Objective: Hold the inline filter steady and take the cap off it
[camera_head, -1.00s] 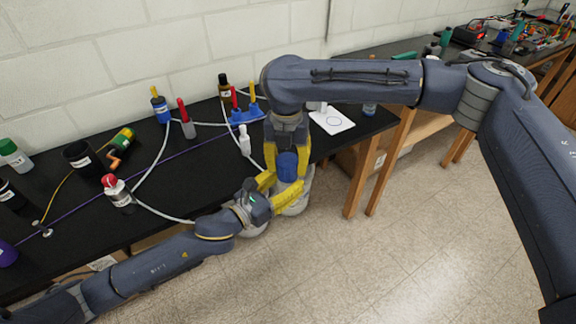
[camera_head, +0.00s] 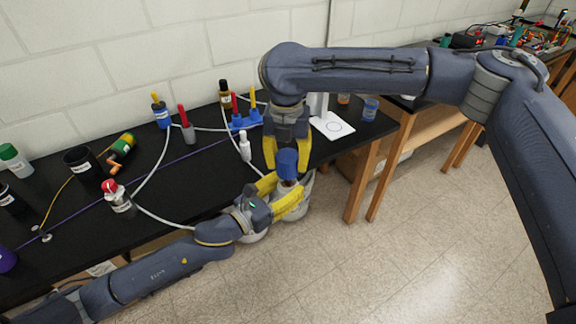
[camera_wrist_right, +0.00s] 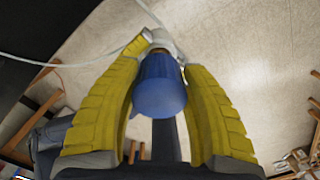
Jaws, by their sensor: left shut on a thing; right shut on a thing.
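The blue cap (camera_head: 287,163) is between the yellow fingers of my right gripper (camera_head: 287,166), which is shut on it from above. In the right wrist view the blue cap (camera_wrist_right: 158,90) fills the space between the two fingers. My left gripper (camera_head: 277,194) lies just below, its yellow fingers shut on the inline filter, which they mostly hide in the head view. A pale part of the filter (camera_wrist_right: 163,40) shows just beyond the cap in the right wrist view. I cannot tell whether cap and filter still touch.
A pale hose (camera_wrist_right: 60,62) runs towards the filter. A black bench (camera_head: 180,190) behind my grippers carries a white bottle (camera_head: 245,147), a blue rack (camera_head: 246,122) and several other bottles. Open floor (camera_head: 400,255) lies at the right.

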